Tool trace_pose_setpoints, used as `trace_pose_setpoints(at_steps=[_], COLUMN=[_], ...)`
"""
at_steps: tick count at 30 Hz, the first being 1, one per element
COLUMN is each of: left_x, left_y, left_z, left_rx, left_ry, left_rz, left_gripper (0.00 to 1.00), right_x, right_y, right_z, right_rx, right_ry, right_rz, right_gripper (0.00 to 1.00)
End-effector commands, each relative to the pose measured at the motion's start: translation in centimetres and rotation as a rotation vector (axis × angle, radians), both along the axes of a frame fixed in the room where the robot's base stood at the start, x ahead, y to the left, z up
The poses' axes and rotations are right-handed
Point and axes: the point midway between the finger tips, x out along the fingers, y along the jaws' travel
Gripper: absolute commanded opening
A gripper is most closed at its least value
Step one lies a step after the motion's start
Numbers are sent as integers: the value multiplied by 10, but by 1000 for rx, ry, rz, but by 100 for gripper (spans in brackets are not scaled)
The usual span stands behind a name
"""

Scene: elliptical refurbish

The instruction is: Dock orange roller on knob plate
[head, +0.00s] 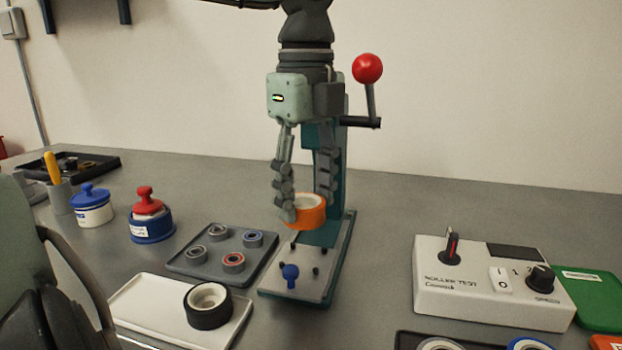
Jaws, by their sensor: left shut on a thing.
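The orange roller (309,217) is a short ring with a pale inside. My left gripper (305,204) comes down from above and is shut on it, one finger on each side. The roller shows over the rear part of the knob plate (268,284), a light plate with a blue knob (290,273) at its front and several small dark pegs. The roller hides the plate's rear part, and I cannot tell whether it touches the plate. My right gripper is not in view.
A teal press column with a red ball lever (367,69) stands right behind the gripper. A grey tray (189,266) of bearings and a white tray (150,311) with a black roller (207,312) lie left. A roller test console (470,300) stands right.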

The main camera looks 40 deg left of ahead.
Motion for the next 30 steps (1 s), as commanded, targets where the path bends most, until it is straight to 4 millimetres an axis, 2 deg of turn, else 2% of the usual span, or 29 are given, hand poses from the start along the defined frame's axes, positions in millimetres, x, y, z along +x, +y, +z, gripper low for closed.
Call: trace_pose_setpoints(at_steps=[10,16,30], left_x=[-1,-1,0], left_y=[0,0,0], left_z=[-33,-50,-56], left_rx=[-1,0,0], left_ry=[4,4,1], left_rz=[-2,-2,-2], left_gripper=[20,20,20], right_x=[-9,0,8], right_y=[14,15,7], right_z=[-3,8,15], right_rx=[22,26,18], right_ry=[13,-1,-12], right_rz=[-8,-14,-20], right_gripper=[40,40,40])
